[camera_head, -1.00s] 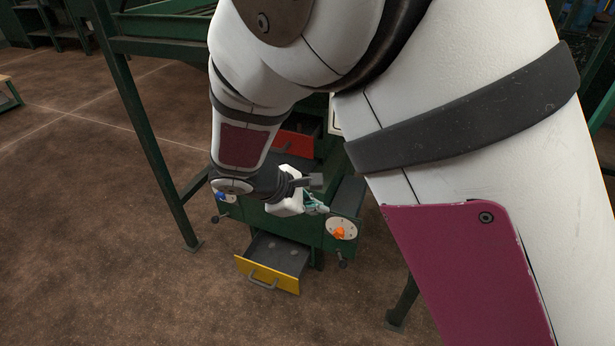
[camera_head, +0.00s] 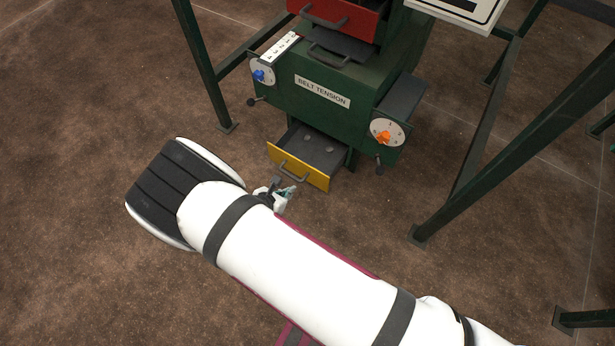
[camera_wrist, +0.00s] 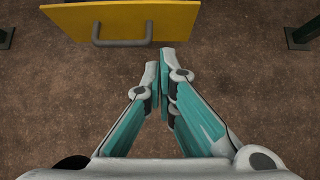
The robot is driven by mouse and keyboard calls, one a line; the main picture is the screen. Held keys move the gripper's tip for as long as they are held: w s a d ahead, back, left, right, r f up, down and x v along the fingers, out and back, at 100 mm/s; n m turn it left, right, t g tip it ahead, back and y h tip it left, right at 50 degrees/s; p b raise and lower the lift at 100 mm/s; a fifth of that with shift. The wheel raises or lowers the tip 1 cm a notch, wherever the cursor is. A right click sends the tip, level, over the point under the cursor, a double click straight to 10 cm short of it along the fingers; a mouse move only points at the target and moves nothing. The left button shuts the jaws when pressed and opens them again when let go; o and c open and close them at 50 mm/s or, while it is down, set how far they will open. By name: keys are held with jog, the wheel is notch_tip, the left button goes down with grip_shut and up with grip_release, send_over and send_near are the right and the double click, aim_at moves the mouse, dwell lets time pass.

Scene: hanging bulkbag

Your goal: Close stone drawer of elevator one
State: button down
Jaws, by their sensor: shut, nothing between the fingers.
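The yellow-fronted drawer (camera_head: 299,166) at the bottom of the green machine is pulled open. Several small grey stones or discs lie inside it. Its grey handle (camera_head: 291,172) faces me. My gripper (camera_head: 287,191) is just in front of the drawer front, low over the floor, partly hidden by my arm. In the wrist view my gripper (camera_wrist: 163,62) has its teal fingers shut and empty, pointing toward the yellow drawer front (camera_wrist: 122,22) and its handle (camera_wrist: 122,42). A gap of floor shows between the fingertips and the drawer, and they seem not to touch.
A red drawer (camera_head: 340,14) stands out above the green cabinet labelled "BELT TENSION" (camera_head: 322,91). A blue knob (camera_head: 260,75) and an orange knob (camera_head: 383,137) flank it. Green frame legs (camera_head: 203,65) stand left and right. Brown floor is clear in front.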

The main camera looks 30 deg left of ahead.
jog(key=b, duration=0.5)
send_near(313, 174)
notch_tip(313, 174, down, 4)
jog(key=shift+w+d+r+b, duration=0.1)
jog(key=shift+w+r+b, duration=0.15)
jog(key=shift+w, duration=0.55)
jog(key=shift+w+r+b, duration=0.15)
jog(key=shift+w+b, duration=0.2)
jog(key=shift+w, duration=0.5)
